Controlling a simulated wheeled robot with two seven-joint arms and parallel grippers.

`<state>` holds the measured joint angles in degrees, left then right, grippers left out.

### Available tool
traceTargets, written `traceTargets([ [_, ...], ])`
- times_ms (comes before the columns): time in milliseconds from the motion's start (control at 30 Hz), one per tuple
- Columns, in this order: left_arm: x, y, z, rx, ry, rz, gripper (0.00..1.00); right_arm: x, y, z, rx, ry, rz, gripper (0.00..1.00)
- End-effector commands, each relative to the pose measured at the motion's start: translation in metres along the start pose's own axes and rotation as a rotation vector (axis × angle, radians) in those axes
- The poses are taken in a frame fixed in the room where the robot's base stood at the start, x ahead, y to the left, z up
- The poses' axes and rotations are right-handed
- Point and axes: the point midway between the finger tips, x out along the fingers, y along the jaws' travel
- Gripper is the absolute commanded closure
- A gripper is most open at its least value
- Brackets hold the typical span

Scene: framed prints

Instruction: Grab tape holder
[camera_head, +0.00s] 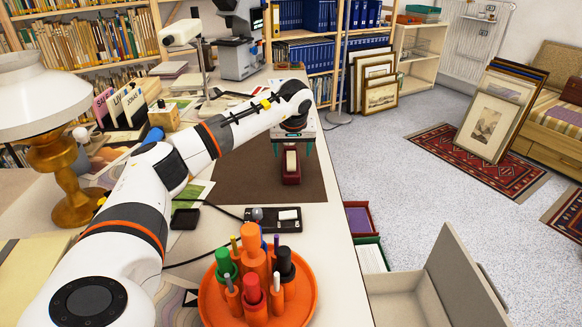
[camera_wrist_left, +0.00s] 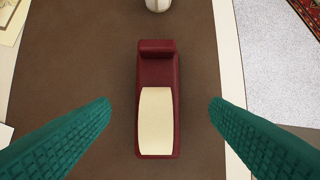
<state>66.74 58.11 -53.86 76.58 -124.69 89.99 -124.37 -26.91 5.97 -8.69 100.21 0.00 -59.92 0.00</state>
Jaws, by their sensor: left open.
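The tape holder (camera_head: 291,166) is dark red with a cream top and stands on a brown mat (camera_head: 233,178) on the desk. In the left wrist view the tape holder (camera_wrist_left: 158,75) lies lengthwise up the picture. My left gripper (camera_head: 292,148) is above it, pointing down. Its two green fingers (camera_wrist_left: 160,102) are spread wide, one on each side of the tape holder, with mat showing between each finger and the holder. Nothing is held. My right gripper is not in view.
An orange tray (camera_head: 309,300) with several markers stands near the front of the desk. A small black device (camera_head: 271,219) with a cable lies just in front of the mat. A pale rounded object (camera_wrist_left: 158,5) sits beyond the holder. Bare mat surrounds the holder.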

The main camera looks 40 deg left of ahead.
Motion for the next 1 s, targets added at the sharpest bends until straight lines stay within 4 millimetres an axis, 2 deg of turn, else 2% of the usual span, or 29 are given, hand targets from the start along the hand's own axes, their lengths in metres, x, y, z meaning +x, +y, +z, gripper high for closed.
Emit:
traceTargets([
  [167,0.014,0.001,0.0,-0.001,0.002,0.002,0.29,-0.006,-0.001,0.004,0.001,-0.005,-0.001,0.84],
  [433,0.052,0.003,0.003,-0.001,0.002,0.0,0.29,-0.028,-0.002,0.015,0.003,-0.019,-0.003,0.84],
  [733,0.057,0.003,0.004,0.0,0.0,-0.001,0.29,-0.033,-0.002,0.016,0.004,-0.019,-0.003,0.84],
  [767,0.057,0.003,0.004,0.0,0.0,-0.001,0.31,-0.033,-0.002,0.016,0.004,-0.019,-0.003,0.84],
  [1000,0.057,0.003,0.004,-0.001,0.0,0.0,0.7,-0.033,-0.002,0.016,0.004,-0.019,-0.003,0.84],
])
